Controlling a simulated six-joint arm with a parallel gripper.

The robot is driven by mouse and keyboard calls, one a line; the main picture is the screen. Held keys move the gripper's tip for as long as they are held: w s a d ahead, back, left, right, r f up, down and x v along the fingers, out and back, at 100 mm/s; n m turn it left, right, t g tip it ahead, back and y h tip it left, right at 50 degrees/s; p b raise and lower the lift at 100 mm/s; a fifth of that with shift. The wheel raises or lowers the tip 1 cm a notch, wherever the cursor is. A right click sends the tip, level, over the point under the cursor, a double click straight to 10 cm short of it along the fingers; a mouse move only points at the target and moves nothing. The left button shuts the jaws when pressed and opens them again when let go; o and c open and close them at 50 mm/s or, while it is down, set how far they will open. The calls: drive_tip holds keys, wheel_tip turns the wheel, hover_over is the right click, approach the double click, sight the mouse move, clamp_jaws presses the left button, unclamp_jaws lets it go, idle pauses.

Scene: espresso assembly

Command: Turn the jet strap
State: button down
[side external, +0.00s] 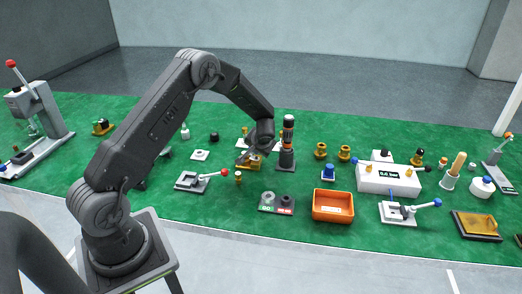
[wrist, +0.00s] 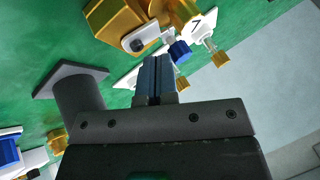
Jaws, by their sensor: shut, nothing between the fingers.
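A gold block (wrist: 112,18) lies just ahead of my gripper in the wrist view. A small pale strap-like plate (wrist: 133,43) with a dark round spot is on its face; I take this for the jet strap. My gripper (wrist: 155,60) is shut and empty, its fingertips close beside the block and plate. I cannot tell whether they touch. In the side view my gripper (side external: 246,157) is down at the gold block (side external: 256,163), covering part of it. The plate is too small to make out there.
A dark upright stand (side external: 287,150) is immediately right of my gripper. A lever with a red ball (side external: 224,172) and an orange bin (side external: 333,206) are nearer the front edge.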

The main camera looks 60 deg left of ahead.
drive_tip(key=shift+s+a+n+g, duration=0.15)
drive_tip(key=shift+a+n+g, duration=0.25)
drive_tip(key=shift+n, duration=0.2)
drive_tip(key=shift+s+a, duration=0.2)
drive_tip(key=shift+s, duration=0.05)
